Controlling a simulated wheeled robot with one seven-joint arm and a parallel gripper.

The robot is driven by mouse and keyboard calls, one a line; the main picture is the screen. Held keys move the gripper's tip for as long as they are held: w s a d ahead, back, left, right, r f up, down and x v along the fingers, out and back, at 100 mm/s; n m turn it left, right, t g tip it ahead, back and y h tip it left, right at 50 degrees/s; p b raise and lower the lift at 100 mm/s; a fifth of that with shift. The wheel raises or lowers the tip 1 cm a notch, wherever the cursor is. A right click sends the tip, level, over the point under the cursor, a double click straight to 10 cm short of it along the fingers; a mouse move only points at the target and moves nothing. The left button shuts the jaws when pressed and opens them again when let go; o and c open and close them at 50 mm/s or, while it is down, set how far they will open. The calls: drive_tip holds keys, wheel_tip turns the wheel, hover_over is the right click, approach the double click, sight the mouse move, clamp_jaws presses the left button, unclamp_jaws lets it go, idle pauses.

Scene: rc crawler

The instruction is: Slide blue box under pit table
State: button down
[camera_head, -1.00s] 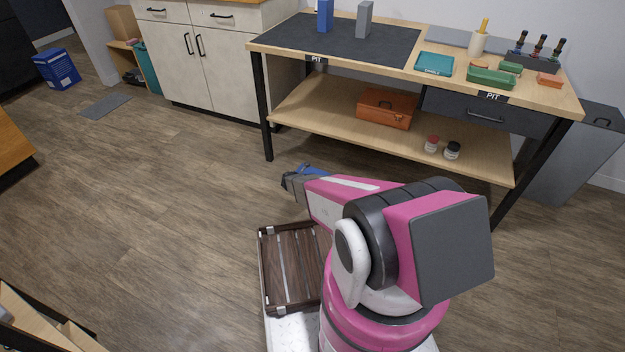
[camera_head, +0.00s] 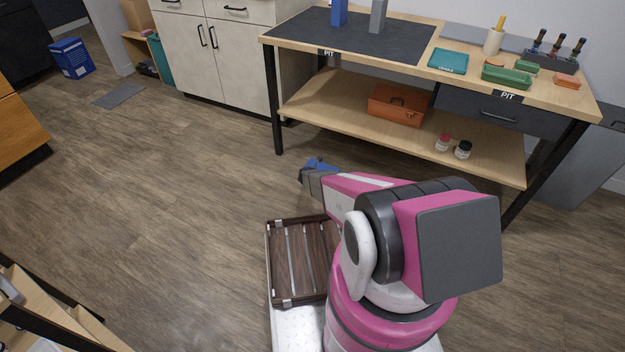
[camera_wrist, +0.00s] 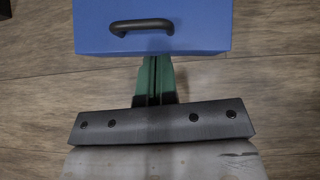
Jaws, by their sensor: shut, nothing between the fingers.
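The blue box (camera_wrist: 153,25) fills the top of the wrist view, with a dark handle on the face towards me. In the head view only a small blue part of it (camera_head: 319,163) shows past my gripper (camera_head: 306,178), on the floor in front of the pit table (camera_head: 345,107). My gripper's green fingers (camera_wrist: 154,68) are shut and empty. Their tips reach the box's lower edge in the wrist view; I cannot tell whether they touch it. The floor under the table's low shelf is open at the front.
An orange toolbox (camera_head: 397,104) and two small jars (camera_head: 453,146) stand on the low shelf. The table's black front-left leg (camera_head: 274,105) stands beyond the box. A slatted tray (camera_head: 302,258) is beside my arm. Another blue box (camera_head: 71,58) stands far left. The left floor is clear.

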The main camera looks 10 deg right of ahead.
drive_tip(key=shift+w+d, duration=0.65)
drive_tip(key=shift+w, duration=0.35)
drive_tip(key=shift+w+d, duration=0.1)
drive_tip(key=shift+w, duration=0.05)
drive_tip(key=w+d, duration=0.9)
drive_tip(key=w, duration=0.4)
drive_tip(key=shift+w, duration=0.4)
drive_tip(key=shift+s+a, duration=0.1)
drive_tip(key=shift+s, duration=0.05)
